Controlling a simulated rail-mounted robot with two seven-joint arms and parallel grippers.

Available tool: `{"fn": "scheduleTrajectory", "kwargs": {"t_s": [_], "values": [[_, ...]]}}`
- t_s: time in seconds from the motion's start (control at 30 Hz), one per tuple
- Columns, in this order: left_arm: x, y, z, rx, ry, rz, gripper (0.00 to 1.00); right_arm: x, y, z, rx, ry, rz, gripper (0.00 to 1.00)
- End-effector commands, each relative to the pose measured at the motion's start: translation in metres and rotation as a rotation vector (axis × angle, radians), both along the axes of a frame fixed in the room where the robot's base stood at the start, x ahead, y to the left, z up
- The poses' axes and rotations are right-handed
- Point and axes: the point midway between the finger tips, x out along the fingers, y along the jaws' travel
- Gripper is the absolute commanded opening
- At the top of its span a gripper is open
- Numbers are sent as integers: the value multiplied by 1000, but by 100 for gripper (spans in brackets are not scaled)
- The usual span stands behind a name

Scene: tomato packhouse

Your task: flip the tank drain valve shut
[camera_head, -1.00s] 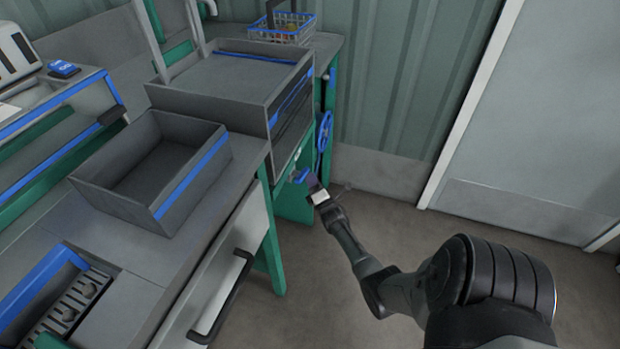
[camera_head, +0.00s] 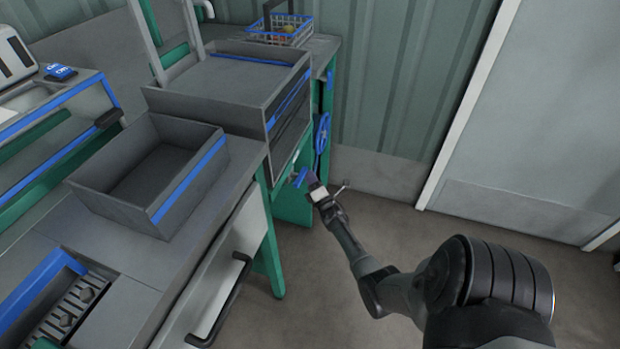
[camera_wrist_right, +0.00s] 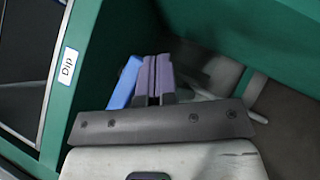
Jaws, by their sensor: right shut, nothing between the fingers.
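The drain valve's blue lever (camera_head: 299,177) shows low at the side of the green tank stand, just left of my right gripper (camera_head: 312,181) in the head view. In the right wrist view the blue lever (camera_wrist_right: 124,83) stands tilted close along the left side of the shut purple fingers (camera_wrist_right: 158,78). The fingers hold nothing. I cannot tell whether they touch the lever. The valve body is mostly hidden behind the gripper. My left gripper is not in view.
A blue handwheel (camera_head: 322,133) is mounted above the lever. A "Dip" label (camera_wrist_right: 67,66) is on the green frame. A grey tray (camera_head: 188,190) stands on the bench, and a wire basket (camera_head: 281,31) stands at the back. The floor to the right is clear.

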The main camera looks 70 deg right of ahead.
Motion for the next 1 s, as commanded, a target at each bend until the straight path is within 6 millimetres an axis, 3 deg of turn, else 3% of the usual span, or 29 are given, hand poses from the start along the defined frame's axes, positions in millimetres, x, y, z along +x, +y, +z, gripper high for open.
{"fn": "scheduleTrajectory", "kwargs": {"t_s": [0.37, 0.7, 0.77, 1.0], "values": [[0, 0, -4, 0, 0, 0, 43, 0, 0, -4, 0, 0, 0, 0], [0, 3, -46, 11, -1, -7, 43, 4, 5, -48, 1, -1, 5, 0], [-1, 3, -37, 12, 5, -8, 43, -6, 5, -49, 3, 4, 4, 0], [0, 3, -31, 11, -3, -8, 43, -39, 8, -83, 2, 2, 5, 0]]}}
